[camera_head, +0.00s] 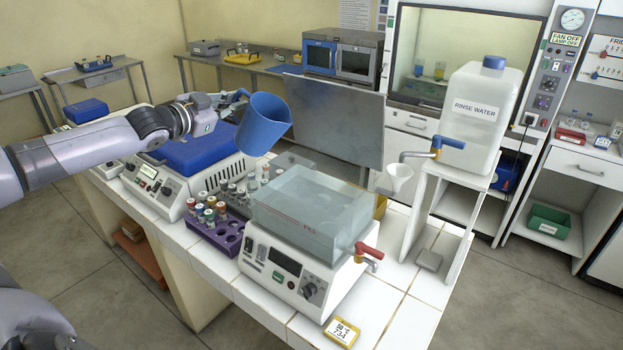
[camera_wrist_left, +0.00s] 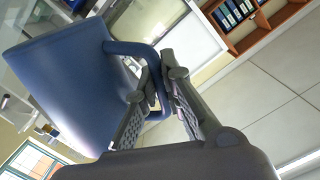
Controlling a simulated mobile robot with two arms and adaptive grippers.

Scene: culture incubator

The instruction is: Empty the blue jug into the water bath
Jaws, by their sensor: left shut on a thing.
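The blue jug (camera_head: 263,124) is in the air in the head view, tilted, above and behind the water bath. My left gripper (camera_head: 238,100) is shut on the jug's handle at its left side. In the left wrist view the jug (camera_wrist_left: 65,80) fills the left part and its handle passes between the fingers of the gripper (camera_wrist_left: 160,98). The jug's inside is hidden. The water bath (camera_head: 300,275) is a white unit with a clear tank (camera_head: 315,215) on top and a red-handled tap (camera_head: 368,252) at its right. My right gripper is not in view.
A rinse water container (camera_head: 478,120) stands on a white stand to the right, with a funnel (camera_head: 398,178) near its tap. A raised grey panel (camera_head: 335,120) stands behind the tank. A purple rack (camera_head: 215,238) with capped tubes and a blue-lidded device (camera_head: 190,152) are to the left.

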